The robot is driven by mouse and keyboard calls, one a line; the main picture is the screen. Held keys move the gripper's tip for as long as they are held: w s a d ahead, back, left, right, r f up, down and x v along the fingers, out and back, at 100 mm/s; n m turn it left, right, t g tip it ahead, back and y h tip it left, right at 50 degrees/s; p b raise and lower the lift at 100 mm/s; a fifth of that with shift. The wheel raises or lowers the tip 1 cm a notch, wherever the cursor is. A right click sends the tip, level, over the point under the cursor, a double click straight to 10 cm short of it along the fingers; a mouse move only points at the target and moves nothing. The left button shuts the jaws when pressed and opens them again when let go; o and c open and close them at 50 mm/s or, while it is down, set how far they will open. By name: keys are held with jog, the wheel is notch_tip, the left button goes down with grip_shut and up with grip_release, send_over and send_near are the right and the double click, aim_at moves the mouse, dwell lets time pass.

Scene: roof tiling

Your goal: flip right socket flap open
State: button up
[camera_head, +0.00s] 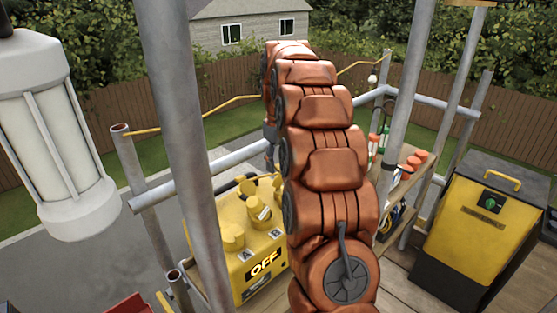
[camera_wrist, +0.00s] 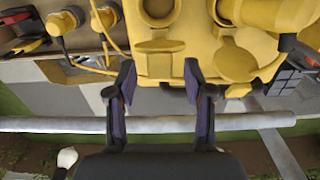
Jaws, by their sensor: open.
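A yellow power box (camera_head: 241,283) with an "OFF" display and labels A and B stands behind and left of my arm. Yellow round sockets with flaps (camera_head: 232,237) are on its top, partly hidden by my arm. In the wrist view, the box (camera_wrist: 150,70) shows upside down at the top. One round socket with a flap (camera_wrist: 158,46) lies just beyond my fingertips, and another flap (camera_wrist: 236,64) lies to its right. I cannot tell clearly how far either flap is raised. My gripper (camera_wrist: 159,82) is open and empty, its fingers close to the box edge. The head view hides it.
A metal rail (camera_wrist: 60,124) crosses under my gripper in the wrist view. Scaffold poles (camera_head: 180,120) stand left and right of my arm. A yellow and black bin (camera_head: 474,225) stands at right, near a wooden shelf (camera_head: 400,183) with tools. A white lamp (camera_head: 50,130) hangs at left.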

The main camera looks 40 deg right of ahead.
jog(key=shift+f, duration=0.1)
grip_shut()
dwell(0.5)
